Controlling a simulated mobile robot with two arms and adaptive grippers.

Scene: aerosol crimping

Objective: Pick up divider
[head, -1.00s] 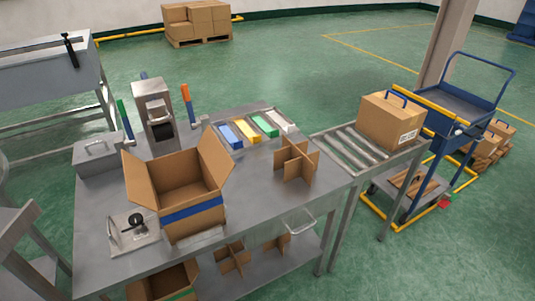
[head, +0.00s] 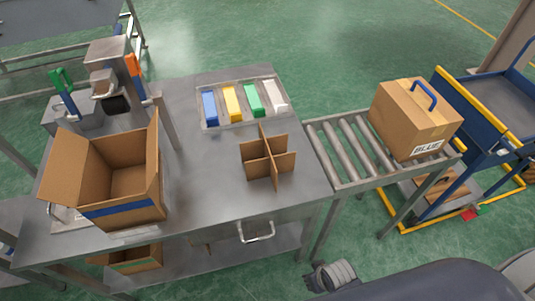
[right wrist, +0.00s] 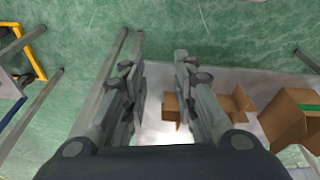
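A cardboard divider (head: 267,158) of crossed panels stands upright on the steel table, right of the open box. My right gripper (head: 332,273) shows at the bottom of the head view, in front of the table's front edge and apart from the divider. In the right wrist view its two fingers (right wrist: 161,65) are spread with nothing between them. Cardboard pieces (right wrist: 238,103) show beyond the fingers on a pale surface, apparently the lower shelf. My left gripper is not visible.
An open box (head: 125,205) with a blue band stands left on the table (head: 205,160). A tray (head: 243,119) holds coloured blocks behind the divider. A roller conveyor (head: 345,150) carries a closed box (head: 415,118) at right. A drawer handle (head: 257,233) projects at the front.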

